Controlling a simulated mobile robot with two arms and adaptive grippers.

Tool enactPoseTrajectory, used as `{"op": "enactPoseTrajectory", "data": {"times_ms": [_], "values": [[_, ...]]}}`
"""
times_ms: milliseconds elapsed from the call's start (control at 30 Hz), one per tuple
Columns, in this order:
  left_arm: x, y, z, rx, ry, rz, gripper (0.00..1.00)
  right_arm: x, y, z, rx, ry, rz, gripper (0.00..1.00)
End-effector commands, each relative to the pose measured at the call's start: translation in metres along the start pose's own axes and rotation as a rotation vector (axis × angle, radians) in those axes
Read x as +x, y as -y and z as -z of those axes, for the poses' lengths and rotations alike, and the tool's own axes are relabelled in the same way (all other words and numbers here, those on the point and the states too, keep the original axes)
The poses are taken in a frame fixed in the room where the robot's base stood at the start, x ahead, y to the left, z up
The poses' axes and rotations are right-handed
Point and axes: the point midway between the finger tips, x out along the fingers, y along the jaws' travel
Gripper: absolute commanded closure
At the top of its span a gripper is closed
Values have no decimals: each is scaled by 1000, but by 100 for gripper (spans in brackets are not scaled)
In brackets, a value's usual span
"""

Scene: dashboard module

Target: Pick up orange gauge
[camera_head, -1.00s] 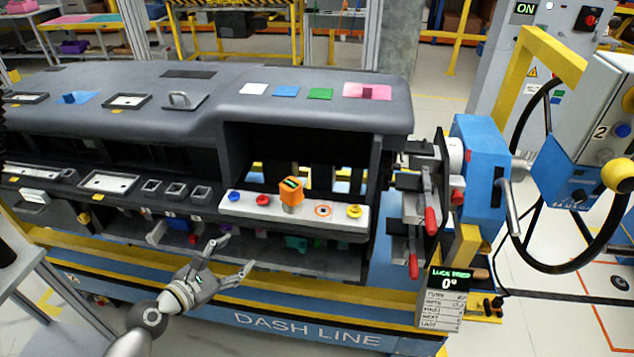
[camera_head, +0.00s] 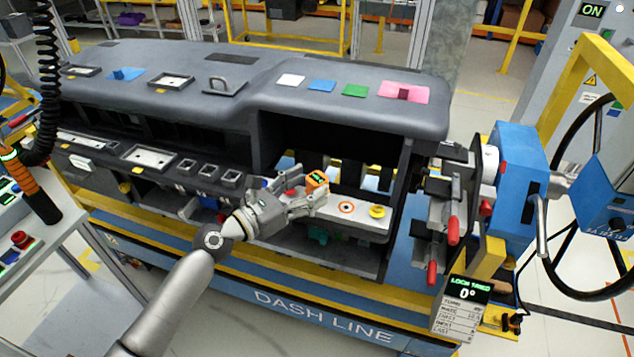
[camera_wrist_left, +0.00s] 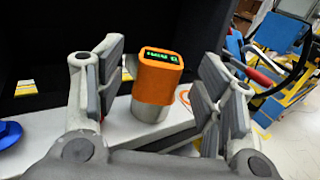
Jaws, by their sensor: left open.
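The orange gauge (camera_head: 317,181) stands upright on the white panel (camera_head: 362,218) in the dashboard's open bay. It has an orange head with a green-lit display and a grey metal base. In the left wrist view the gauge (camera_wrist_left: 157,78) is between the two fingers of my left gripper (camera_wrist_left: 165,90). The fingers are apart, with visible gaps on both sides of the gauge. In the head view my left gripper (camera_head: 305,197) reaches in from the lower left and partly hides the gauge's base. My right gripper is not in view.
A blue knob (camera_wrist_left: 10,134) shows at left in the wrist view. The bay's dark side wall and red-handled clamps (camera_head: 453,231) stand at right.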

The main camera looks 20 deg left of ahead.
Motion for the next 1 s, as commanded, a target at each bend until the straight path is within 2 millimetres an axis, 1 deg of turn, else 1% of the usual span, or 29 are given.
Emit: {"op": "enactPoseTrajectory", "data": {"times_ms": [33, 100, 200, 300, 467, 567, 900, 1000], "values": [[10, 0, -5, -2, 3, 0, 38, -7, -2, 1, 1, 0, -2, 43], [20, 0, -3, 0, 2, 0, 38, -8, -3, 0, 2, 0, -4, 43], [29, 0, -2, 0, 0, 0, 38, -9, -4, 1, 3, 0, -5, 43], [32, 0, -1, 2, 0, 0, 38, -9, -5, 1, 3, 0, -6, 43], [32, 0, 0, 2, -1, 0, 38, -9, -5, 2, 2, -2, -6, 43], [32, 0, 0, 2, -1, 0, 49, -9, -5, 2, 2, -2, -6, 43], [31, 0, -1, 2, 0, 0, 93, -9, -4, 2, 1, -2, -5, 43], [31, 0, -1, 2, 0, 0, 94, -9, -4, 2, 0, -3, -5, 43]]}}
